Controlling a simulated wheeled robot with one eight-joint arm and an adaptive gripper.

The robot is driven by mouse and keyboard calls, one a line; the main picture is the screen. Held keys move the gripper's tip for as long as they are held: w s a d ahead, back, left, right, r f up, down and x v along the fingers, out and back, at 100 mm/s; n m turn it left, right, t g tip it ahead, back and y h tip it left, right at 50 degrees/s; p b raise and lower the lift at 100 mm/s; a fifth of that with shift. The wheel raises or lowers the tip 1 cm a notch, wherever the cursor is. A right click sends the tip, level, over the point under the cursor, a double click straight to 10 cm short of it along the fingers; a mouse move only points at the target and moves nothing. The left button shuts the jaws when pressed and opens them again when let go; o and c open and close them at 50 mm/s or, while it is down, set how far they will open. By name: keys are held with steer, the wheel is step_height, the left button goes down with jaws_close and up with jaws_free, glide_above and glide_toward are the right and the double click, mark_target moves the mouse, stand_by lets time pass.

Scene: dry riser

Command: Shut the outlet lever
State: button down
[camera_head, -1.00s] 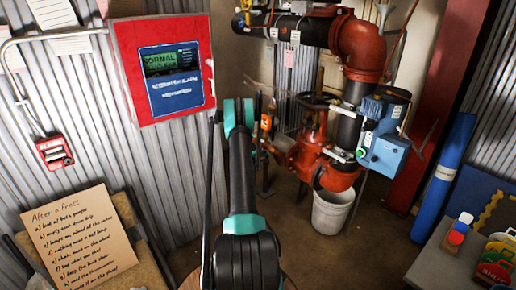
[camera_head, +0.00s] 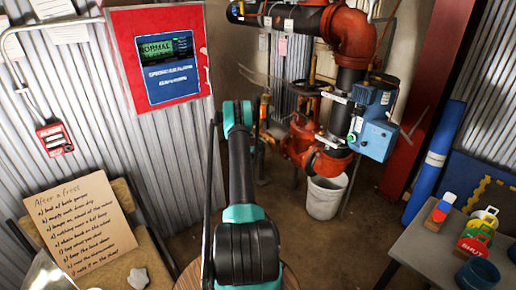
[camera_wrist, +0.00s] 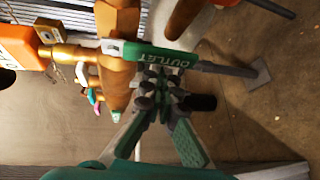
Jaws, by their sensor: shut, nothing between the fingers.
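The outlet lever (camera_wrist: 158,56) is a green bar lettered OUTLET in the wrist view. It starts at a brass-coloured pipe fitting (camera_wrist: 118,78) and sticks out to the right, across the fitting's length in the picture. My gripper (camera_wrist: 162,92) has dark fingertips drawn together with nothing between them. The tips are just below the lever in the picture, close to its lettered part; I cannot tell whether they touch it. In the head view my arm runs up the middle, and I cannot make out the gripper or the lever there.
Red pipework (camera_head: 352,35) with a blue box (camera_head: 374,122) stands at the back right, above a white bucket (camera_head: 325,197). A grey table (camera_head: 420,245) with coloured items is at the right. A red alarm panel (camera_head: 120,50) is on the left wall. Bare floor lies between.

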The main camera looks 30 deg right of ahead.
steer(key=a, duration=0.6)
steer(key=shift+s, duration=0.2)
stand_by(0.4)
